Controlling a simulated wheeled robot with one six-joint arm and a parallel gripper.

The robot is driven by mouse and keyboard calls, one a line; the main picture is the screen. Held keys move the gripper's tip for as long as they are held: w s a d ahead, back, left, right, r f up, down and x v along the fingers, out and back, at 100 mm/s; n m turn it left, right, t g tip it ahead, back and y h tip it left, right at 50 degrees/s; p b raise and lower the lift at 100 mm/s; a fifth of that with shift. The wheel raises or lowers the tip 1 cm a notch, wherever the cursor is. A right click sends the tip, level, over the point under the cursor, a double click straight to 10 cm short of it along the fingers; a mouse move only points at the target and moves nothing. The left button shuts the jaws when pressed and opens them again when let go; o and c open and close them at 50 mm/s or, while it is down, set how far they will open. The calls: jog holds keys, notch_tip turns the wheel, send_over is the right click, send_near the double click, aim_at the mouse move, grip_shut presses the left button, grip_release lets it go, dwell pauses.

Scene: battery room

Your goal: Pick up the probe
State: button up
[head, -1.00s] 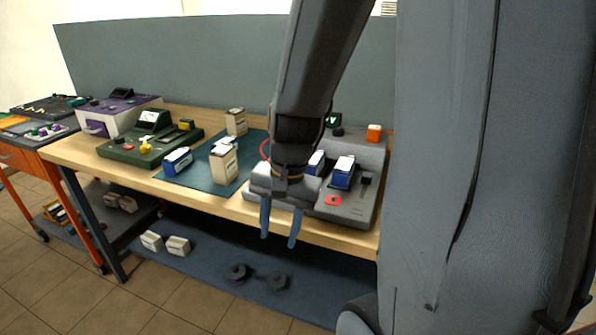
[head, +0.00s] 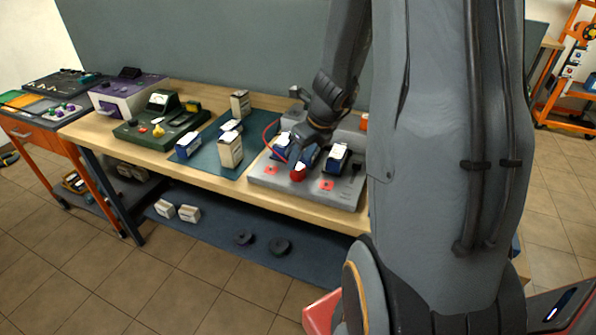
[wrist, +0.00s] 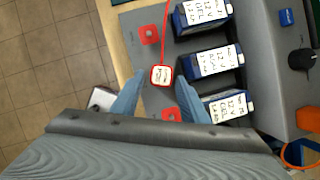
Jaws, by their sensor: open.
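The probe (wrist: 161,75) is a small red block with a white label on its top and a red cable running from it. In the wrist view it lies just beyond and between the tips of my two blue fingers. My gripper (wrist: 158,92) is open and empty, its fingers spread to either side of the probe's line. In the head view the probe (head: 298,174) shows as a red spot at the front of the grey tester (head: 262,178), below my wrist. My fingertips are hard to make out there.
Several blue batteries (wrist: 214,62) with white labels stand close to the right of the probe. Red pads (wrist: 150,35) lie on the tester. An orange block (wrist: 308,118) and black knob (wrist: 302,59) are farther right. A green device (head: 160,130) and boxes (head: 230,150) stand left.

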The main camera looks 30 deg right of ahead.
aim_at(298, 166)
jog(key=b+x, duration=0.1)
jog(key=x, duration=0.4)
jog(key=shift+d+f, duration=0.15)
jog(key=shift+f, duration=0.05)
jog(key=c, duration=0.9)
